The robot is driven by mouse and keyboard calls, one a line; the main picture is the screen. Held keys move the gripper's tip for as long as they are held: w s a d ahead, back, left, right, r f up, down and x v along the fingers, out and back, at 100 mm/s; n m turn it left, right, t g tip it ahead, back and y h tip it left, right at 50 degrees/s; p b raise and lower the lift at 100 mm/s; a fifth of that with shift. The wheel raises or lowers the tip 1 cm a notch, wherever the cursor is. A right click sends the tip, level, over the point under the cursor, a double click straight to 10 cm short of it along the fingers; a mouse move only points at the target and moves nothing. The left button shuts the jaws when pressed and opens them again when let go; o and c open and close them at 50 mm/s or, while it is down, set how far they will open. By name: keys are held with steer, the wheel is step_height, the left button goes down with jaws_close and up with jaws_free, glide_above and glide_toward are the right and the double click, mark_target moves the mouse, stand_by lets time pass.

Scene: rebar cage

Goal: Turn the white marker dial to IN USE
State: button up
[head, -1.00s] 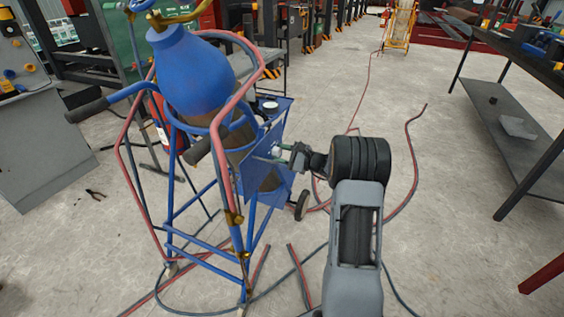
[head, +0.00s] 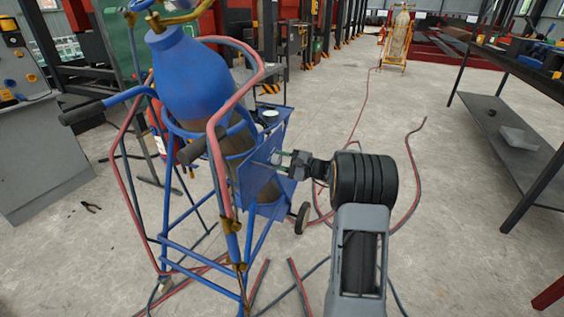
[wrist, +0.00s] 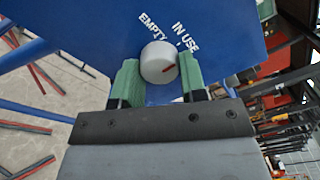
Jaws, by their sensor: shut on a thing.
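The white marker dial (wrist: 158,61) sits on a blue panel (wrist: 100,22) fixed to the gas cylinder cart. In the wrist view its red mark points right and slightly up. The printed words EMPTY (wrist: 152,26) and IN USE (wrist: 185,36) are above it, with IN USE to the upper right. My gripper (wrist: 158,78) has its green fingers on either side of the dial and is shut on it. In the head view my gripper (head: 283,160) reaches the blue panel (head: 255,175) from the right, and the dial is mostly hidden by the fingers.
The blue cylinder (head: 190,75) stands in the blue cart with red and grey hoses around it. Hoses (head: 412,170) lie on the floor near my arm. A workbench (head: 510,130) stands at the right. Pliers (head: 90,207) lie on the left floor.

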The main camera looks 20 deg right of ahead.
steer(key=o, duration=0.9)
steer(key=p+v, duration=0.3)
steer(key=v, duration=1)
steer(key=shift+s+d, duration=0.3)
steer(key=shift+a+r, duration=0.1)
